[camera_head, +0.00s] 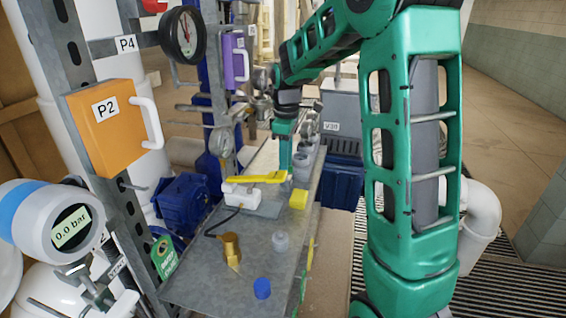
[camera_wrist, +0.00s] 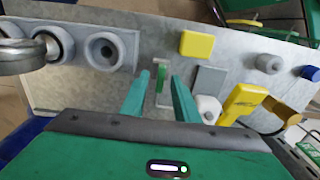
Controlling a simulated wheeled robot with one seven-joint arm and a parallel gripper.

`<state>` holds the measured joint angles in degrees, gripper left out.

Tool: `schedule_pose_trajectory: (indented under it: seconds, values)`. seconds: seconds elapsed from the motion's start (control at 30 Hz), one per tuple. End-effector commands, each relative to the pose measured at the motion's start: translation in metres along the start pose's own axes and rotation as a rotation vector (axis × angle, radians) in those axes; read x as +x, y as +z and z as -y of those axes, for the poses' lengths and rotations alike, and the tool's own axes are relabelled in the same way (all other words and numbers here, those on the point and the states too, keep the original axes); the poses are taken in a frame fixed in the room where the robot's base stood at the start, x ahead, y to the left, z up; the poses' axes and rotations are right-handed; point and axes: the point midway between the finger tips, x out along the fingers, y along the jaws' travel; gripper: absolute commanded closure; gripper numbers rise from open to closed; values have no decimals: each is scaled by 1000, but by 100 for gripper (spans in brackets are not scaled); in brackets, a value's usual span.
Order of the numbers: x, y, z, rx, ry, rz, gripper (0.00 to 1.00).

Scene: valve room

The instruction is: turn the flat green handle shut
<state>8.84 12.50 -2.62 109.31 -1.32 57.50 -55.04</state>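The flat green handle (camera_wrist: 160,88) shows in the wrist view as a narrow upright strip on a pale base, on the grey metal bench top (camera_wrist: 62,88). My gripper (camera_wrist: 159,84) is open, with one green finger on each side of the handle and a visible gap to both. I cannot tell whether the fingertips are down at the handle's height. In the head view my gripper (camera_head: 285,165) points down over the bench, and the handle is not clearly visible there.
A yellow lever (camera_wrist: 243,103) on a white body lies right of my fingers. A yellow block (camera_wrist: 197,44) and a grey block with round sockets (camera_wrist: 105,50) are close by. A blue cap (camera_head: 262,288) and brass cylinder (camera_head: 230,246) stand near the bench's front.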

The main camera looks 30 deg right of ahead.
Motion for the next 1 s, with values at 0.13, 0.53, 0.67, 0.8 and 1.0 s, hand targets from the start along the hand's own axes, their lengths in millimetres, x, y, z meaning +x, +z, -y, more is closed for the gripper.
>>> schedule_pose_trajectory:
  seconds: [0.13, 0.53, 0.67, 0.8, 1.0]
  values:
    - [2, 0, 0, 0, 0, 0, 72]
    - [1, -4, 3, -2, 1, -1, 100]
    - [1, -1, 1, 4, 1, -1, 100]
    - [1, -1, 0, 31, 1, -2, 100]
    - [1, 0, -1, 132, 2, -2, 100]
